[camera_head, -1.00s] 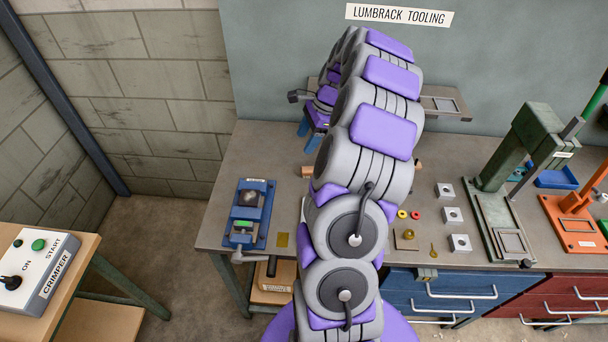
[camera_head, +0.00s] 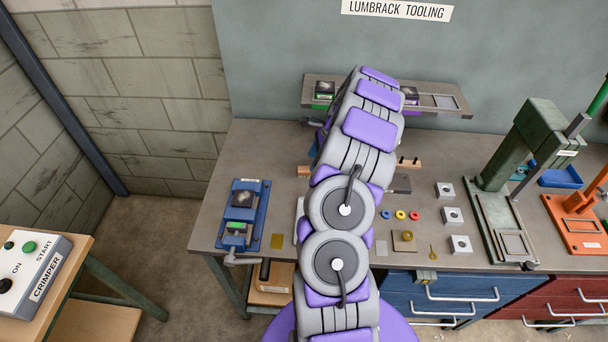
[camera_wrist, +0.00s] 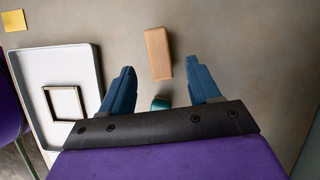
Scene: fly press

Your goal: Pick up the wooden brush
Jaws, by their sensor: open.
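The wooden brush (camera_wrist: 158,53) shows in the wrist view as a plain tan block lying on the bench, its bristles not visible. It lies between and beyond the fingertips of my gripper (camera_wrist: 160,66), with clear gaps on both sides. The two blue fingers are spread apart and hold nothing. How high they are above the brush is hard to tell. In the head view a small part of a tan wooden piece, likely the brush (camera_head: 304,171), shows left of my arm.
A white tray (camera_wrist: 85,60) with a square frame (camera_wrist: 65,102) lies left in the wrist view. A green round object (camera_wrist: 160,103) sits near the gripper base. A blue vise-like fixture (camera_head: 243,215), a raised shelf (camera_head: 455,103) and a green press (camera_head: 510,170) surround the bench space.

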